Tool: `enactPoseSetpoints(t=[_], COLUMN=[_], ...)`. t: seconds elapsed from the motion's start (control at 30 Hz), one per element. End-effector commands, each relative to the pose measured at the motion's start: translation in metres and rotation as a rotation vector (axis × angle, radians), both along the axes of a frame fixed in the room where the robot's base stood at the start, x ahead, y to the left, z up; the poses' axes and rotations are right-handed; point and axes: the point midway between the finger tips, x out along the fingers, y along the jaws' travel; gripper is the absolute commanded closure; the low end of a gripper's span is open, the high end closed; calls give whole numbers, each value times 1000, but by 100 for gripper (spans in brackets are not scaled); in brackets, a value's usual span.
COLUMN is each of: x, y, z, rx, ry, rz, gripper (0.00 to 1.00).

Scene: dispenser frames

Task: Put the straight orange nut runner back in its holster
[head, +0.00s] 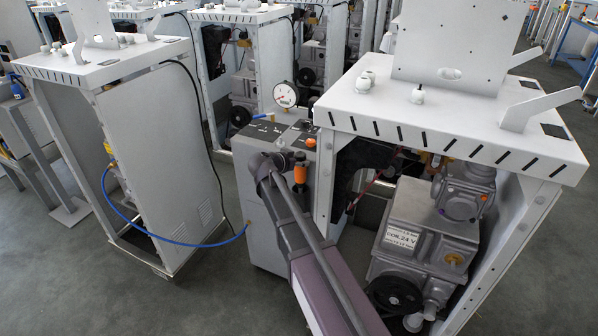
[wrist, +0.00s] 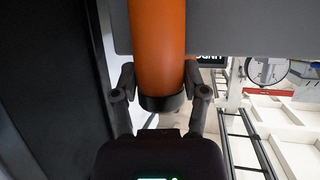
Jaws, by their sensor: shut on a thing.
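The straight orange nut runner (head: 300,173) is upright in the head view, with dark parts above and below its orange body, in front of the grey cabinet. My gripper (head: 285,161) is at it, partly hidden by my own arm. In the wrist view the orange body (wrist: 158,45) ends in a black collar (wrist: 161,103). My gripper (wrist: 160,78) is shut on it there, one finger on each side. I cannot make out the holster in either view. The tool's far end runs out of the wrist view.
The grey cabinet (head: 263,232) has a dark top with a round gauge (head: 286,94), which also shows in the wrist view (wrist: 266,70). White dispenser frames stand right (head: 455,130) and left (head: 110,68). A blue hose (head: 150,226) runs to the cabinet. Floor is clear at front left.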

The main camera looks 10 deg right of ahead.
Motion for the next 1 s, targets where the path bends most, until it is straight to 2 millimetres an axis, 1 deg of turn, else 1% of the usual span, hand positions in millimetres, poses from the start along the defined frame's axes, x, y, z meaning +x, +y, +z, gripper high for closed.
enactPoseSetpoints(t=[0.17,0.5,0.6,0.97,1.0], x=[0,0,0,0,0], y=[0,0,-1,-1,-1], z=[-6,-32,-37,-38,-39], rx=[-1,-1,-1,-1,1], ry=[-1,-1,-1,0,1], rz=[0,0,0,-1,-1], gripper=[100,100,100,100,40])
